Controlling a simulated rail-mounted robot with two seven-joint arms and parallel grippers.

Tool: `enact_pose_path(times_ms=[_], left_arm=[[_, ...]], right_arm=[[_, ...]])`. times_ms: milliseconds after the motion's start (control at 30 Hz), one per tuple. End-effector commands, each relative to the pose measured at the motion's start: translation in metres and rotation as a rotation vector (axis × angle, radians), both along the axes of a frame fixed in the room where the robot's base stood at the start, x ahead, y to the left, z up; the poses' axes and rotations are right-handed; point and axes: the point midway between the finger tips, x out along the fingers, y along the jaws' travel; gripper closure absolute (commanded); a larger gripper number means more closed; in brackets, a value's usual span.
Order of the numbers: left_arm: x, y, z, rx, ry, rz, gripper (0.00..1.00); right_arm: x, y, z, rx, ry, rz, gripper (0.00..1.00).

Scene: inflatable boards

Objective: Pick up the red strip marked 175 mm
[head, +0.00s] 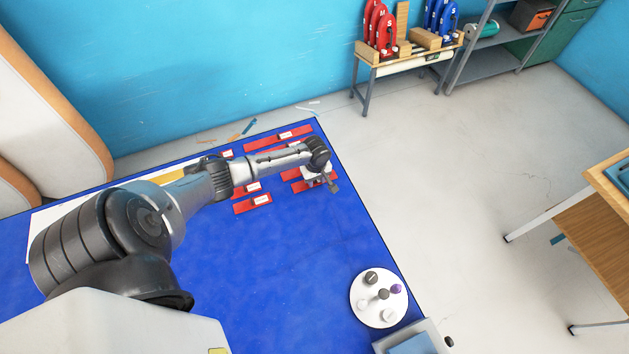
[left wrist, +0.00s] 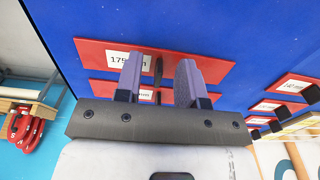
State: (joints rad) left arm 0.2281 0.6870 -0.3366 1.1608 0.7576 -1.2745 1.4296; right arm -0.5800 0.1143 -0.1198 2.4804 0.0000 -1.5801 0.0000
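The red strip marked 175 mm (left wrist: 208,66) lies flat on the blue table in the left wrist view. Its white label is partly covered by a finger. My left gripper (left wrist: 159,80) is open, with its two purple-grey fingers apart over the strip. A narrow dark part shows at the strip's middle, between the fingers; I cannot tell whether the fingers touch the strip. In the head view my left gripper (head: 333,186) points down at the right-hand strips, and the wrist hides part of them. My right gripper is not in view.
Another red strip (left wrist: 98,89) lies close beside it, and more red strips (head: 252,204) lie to the left on the blue table (head: 270,270). A round white stand (head: 362,310) with several small knobs is near the table's right edge. The table's front middle is clear.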

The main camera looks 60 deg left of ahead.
Motion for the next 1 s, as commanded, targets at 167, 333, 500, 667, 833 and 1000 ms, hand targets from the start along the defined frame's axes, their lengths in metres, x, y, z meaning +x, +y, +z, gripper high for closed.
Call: enact_pose_path(times_ms=[167,333,500,667,833,1000], left_arm=[[-0.0001,0.0000,0.0002,0.000,0.000,0.000,0.70],[-0.0002,0.0000,0.0002,0.000,0.001,0.000,0.86],[-0.0003,0.0001,0.0003,0.000,0.001,0.000,1.00],[-0.0003,0.0001,0.0003,0.000,0.001,0.000,1.00],[-0.0002,0.0001,0.0004,0.000,0.001,0.000,1.00],[-0.0002,0.0002,0.0015,0.000,0.001,0.000,1.00]], right_arm=[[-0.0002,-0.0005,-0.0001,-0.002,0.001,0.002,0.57],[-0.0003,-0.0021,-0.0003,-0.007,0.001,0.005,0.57],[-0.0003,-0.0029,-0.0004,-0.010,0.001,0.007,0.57],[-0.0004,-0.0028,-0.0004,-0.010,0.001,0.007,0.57],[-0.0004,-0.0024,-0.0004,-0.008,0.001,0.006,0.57],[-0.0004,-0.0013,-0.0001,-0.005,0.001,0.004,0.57]])
